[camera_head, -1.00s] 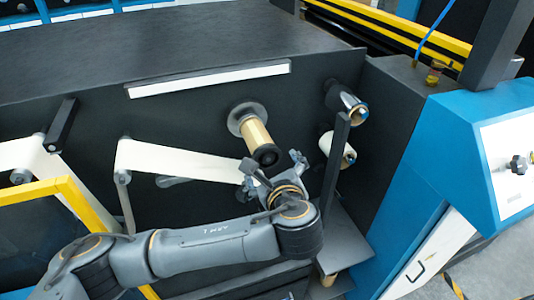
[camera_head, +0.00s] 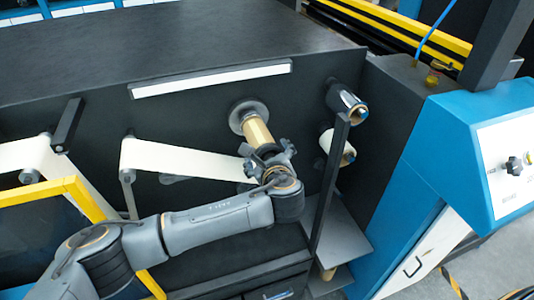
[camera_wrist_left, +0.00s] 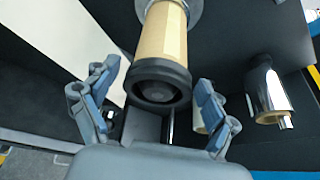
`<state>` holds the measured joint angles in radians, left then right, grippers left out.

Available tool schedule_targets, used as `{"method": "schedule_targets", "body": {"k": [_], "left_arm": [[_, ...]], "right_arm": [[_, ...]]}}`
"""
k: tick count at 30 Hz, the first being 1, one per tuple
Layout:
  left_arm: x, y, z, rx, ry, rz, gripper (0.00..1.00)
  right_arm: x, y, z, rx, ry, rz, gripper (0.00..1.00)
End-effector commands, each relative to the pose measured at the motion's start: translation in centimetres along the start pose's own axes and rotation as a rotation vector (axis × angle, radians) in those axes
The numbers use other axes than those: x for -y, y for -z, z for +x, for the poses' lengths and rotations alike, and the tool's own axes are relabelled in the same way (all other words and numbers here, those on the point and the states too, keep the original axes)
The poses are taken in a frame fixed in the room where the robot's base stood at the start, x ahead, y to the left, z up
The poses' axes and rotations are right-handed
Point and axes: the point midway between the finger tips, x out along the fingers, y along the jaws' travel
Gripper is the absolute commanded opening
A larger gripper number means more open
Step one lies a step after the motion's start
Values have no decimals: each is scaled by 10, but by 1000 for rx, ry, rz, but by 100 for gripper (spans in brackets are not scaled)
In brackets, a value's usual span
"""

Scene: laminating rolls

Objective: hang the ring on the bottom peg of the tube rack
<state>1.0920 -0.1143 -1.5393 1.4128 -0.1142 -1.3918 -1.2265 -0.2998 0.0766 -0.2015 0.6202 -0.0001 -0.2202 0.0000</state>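A black ring-like collar (camera_wrist_left: 158,70) sits at the near end of a tan roll (camera_wrist_left: 163,35) in the left wrist view. The roll (camera_head: 256,132) sticks out from a grey disc on the dark machine face in the head view. My left gripper (camera_wrist_left: 152,108) is open, its fingers spread either side of the collar, with gaps on both sides. In the head view my left gripper (camera_head: 266,160) hides the collar. A dark upright post (camera_head: 329,185) stands to the right and may be the tube rack. I cannot make out its bottom peg. My right gripper is not in view.
A chrome roller (camera_head: 346,103) and a white roller (camera_head: 338,147) stick out near the post, right of my gripper. A white web (camera_head: 180,160) runs left of it. A grey plate (camera_head: 338,245) lies at the post's foot. A blue cabinet (camera_head: 450,140) stands at right.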

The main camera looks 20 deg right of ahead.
Motion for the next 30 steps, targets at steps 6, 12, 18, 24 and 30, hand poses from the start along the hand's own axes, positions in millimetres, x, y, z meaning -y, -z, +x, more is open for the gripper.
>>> {"method": "schedule_targets", "body": {"k": [6, 12, 18, 24, 30], "left_arm": [[0, 0, 0, 0, 0, 0, 35], [0, 0, -2, -1, 0, 0, 35], [1, 4, -12, -2, 0, 1, 35], [2, 9, -28, -1, 1, 0, 35], [2, 15, -40, 0, 1, 1, 35]], "right_arm": [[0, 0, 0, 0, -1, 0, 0], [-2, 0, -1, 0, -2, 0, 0], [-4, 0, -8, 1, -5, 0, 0], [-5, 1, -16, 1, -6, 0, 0], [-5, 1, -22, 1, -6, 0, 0]]}}
